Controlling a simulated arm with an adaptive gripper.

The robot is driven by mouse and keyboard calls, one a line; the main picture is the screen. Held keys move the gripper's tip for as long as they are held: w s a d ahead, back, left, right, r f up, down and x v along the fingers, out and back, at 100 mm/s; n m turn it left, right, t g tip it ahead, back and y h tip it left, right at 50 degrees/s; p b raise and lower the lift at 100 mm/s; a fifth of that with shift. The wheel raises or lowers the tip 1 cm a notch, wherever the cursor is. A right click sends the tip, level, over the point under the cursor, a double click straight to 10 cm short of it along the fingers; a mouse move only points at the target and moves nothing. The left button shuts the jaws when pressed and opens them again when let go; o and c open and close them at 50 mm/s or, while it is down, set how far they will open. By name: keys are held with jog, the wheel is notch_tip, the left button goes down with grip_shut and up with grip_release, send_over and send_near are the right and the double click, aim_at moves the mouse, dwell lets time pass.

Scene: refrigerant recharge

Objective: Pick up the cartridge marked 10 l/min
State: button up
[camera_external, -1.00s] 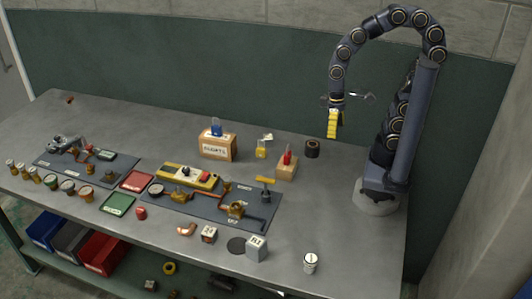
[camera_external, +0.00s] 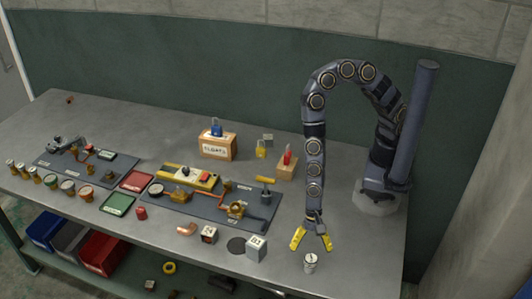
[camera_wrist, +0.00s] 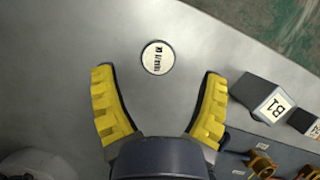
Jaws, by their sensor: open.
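A small pale cylinder, the cartridge (camera_external: 310,262), stands upright on the bench near its front right edge. In the wrist view I look down on its round white top (camera_wrist: 157,57); the dark print on it looks like a l/min marking, but the number is hard to read. My gripper (camera_external: 312,243) points down just above the cartridge. Its yellow fingers are spread wide, and nothing is between them. In the wrist view the cartridge top lies centred, slightly beyond the fingertips of my gripper (camera_wrist: 158,76).
A grey block marked B1 (camera_wrist: 264,97) stands to the left of the cartridge in the outside view (camera_external: 256,249). A dark mat with pipe fittings (camera_external: 190,209) lies further left. Bare bench surrounds the cartridge; the front edge is close.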

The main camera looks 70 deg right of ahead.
aim_at(310, 267)
jog(key=x, duration=0.6)
jog(key=shift+s+f, duration=0.1)
jog(key=shift+f, duration=0.15)
jog(key=c, duration=1.3)
